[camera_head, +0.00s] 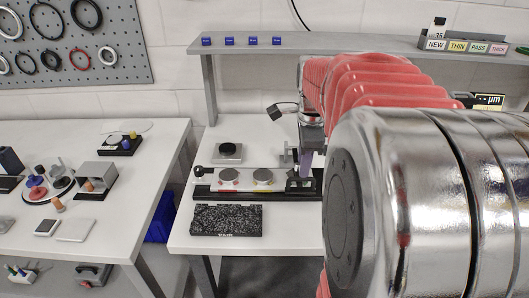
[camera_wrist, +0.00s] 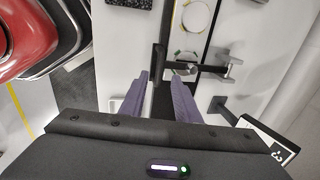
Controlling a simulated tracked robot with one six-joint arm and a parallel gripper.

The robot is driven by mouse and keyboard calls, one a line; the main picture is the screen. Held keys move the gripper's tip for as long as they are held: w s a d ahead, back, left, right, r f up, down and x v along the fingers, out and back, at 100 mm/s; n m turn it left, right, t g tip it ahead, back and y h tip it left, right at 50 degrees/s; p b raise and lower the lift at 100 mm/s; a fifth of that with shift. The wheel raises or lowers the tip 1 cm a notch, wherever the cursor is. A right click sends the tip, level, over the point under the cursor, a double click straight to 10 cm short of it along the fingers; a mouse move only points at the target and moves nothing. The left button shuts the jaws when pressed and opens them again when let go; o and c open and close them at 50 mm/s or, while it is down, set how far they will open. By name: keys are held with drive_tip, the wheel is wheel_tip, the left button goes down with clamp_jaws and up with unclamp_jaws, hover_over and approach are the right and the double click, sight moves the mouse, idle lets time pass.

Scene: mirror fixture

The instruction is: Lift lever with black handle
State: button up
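The mirror fixture, a long dark base (camera_head: 292,190) with two round pale discs (camera_head: 229,176), lies on the right-hand white table. A black knob handle (camera_head: 199,171) shows at its left end. My gripper (camera_head: 309,168) is over the fixture's right end. In the wrist view my gripper (camera_wrist: 156,80) has two purple fingers apart, with nothing seen clamped. A dark upright bar (camera_wrist: 160,60) shows near and between the fingertips; I cannot tell whether it touches or is the lever's handle. A metal clamp-like part with a dark tip (camera_wrist: 228,68) is to the right of the fingers.
A speckled black plate (camera_head: 226,220) lies in front of the fixture. A grey shelf (camera_head: 240,46) with small blue blocks runs along the back. My arm hides the table's right side.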

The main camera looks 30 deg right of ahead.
sight(301, 179)
drive_tip(key=shift+w+d+f, duration=0.1)
drive_tip(key=shift+w+f, duration=0.05)
drive_tip(key=shift+f, duration=0.7)
drive_tip(key=shift+w+d+f, duration=0.1)
drive_tip(key=shift+f, duration=0.8)
drive_tip(key=shift+w+d+f, duration=0.1)
drive_tip(key=shift+w+f, duration=0.05)
drive_tip(key=shift+f, duration=0.7)
clamp_jaws()
drive_tip(key=shift+r, duration=0.1)
